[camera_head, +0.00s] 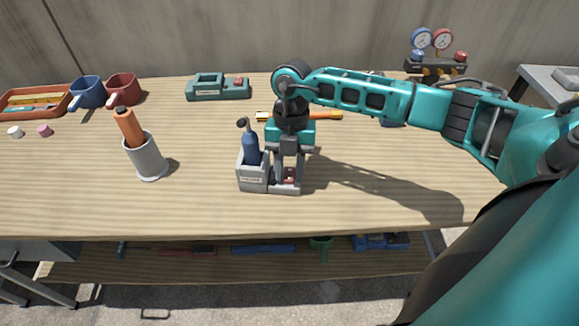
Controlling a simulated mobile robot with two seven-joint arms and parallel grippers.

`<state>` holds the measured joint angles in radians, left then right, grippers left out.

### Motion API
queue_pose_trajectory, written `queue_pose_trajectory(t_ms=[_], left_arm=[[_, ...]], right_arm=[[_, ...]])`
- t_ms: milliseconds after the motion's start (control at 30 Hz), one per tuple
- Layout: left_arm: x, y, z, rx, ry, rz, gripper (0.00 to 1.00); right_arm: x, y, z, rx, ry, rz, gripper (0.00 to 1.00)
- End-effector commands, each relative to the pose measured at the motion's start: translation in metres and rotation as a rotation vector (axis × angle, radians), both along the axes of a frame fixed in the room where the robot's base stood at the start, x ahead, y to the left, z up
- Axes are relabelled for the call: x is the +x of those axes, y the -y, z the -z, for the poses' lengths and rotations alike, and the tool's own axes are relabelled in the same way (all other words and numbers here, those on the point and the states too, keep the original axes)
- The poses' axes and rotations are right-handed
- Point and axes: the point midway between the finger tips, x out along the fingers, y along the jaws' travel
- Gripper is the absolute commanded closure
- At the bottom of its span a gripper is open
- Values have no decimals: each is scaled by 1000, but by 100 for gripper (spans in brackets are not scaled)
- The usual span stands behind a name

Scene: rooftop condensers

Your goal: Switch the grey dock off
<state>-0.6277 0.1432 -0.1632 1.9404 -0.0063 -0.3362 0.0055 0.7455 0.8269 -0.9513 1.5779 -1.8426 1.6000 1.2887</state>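The grey dock (252,182) stands near the front middle of the bench, with a dark label on its front. A blue-handled tool with a black top (250,145) stands upright in its left part. A small red switch (290,174) shows on the dock's lower right part; its exact position is too small to tell. My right gripper (289,168) points straight down over that right part. Its two fingers are apart, with the red switch showing between and just below them. I cannot tell whether they touch the dock. My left gripper is not in view.
A grey cup with an orange-handled tool (146,158) stands to the left. A teal device (218,87), two mugs (122,88) and an orange tray (35,101) are behind. An orange-handled tool (328,115) lies behind my gripper. Gauges (432,40) stand back right. The front right bench is clear.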

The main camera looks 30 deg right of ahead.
Motion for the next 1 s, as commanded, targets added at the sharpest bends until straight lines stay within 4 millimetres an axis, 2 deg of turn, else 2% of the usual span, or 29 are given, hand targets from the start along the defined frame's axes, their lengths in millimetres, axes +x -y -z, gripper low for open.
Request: queue_pose_trajectory(t_ms=[33,167,400,533,667,1000], left_arm=[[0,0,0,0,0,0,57],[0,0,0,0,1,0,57],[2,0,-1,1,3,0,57],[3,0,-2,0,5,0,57],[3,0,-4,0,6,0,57],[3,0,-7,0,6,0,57]], right_arm=[[0,0,0,0,0,0,60],[0,0,0,-1,1,0,47],[0,0,0,-1,1,0,47],[2,2,-9,-1,3,0,47],[7,6,-31,-2,5,1,47],[21,17,-101,-2,5,1,47]])
